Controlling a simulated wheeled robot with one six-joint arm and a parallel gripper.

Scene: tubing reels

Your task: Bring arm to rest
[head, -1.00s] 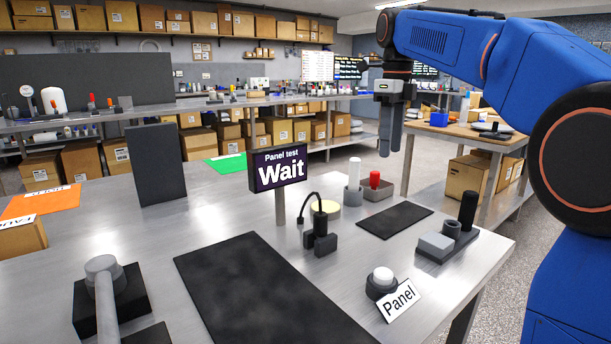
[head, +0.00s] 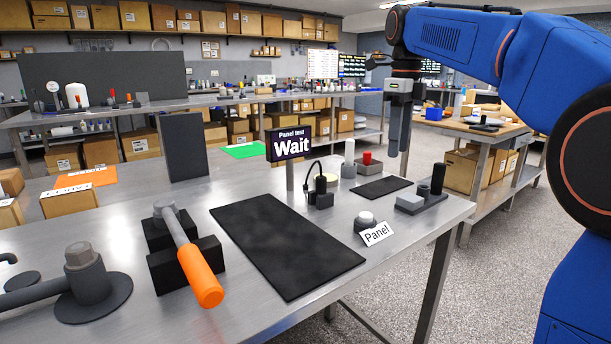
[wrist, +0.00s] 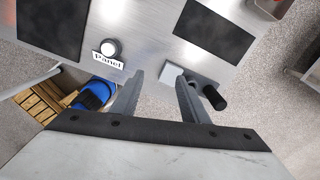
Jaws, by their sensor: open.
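My blue arm comes in from the right in the head view, with the gripper (head: 400,120) hanging down above the right end of the steel table (head: 330,235). In the wrist view my gripper (wrist: 158,88) shows two grey fingers spread apart with nothing between them. Below and beyond the fingers is a grey block fixture with a black post (head: 425,200), which also shows in the wrist view (wrist: 205,88). The gripper is apart from it. A white push button (head: 366,219) with a "Panel" label stands nearby. The sign (head: 291,143) reads "Panel test Wait".
A black mat (head: 285,240) and a smaller dark mat (head: 383,188) lie on the table. An orange-handled tool (head: 198,270) rests on black blocks at front left. A dark upright panel (head: 185,147) stands behind. Open floor lies right of the table.

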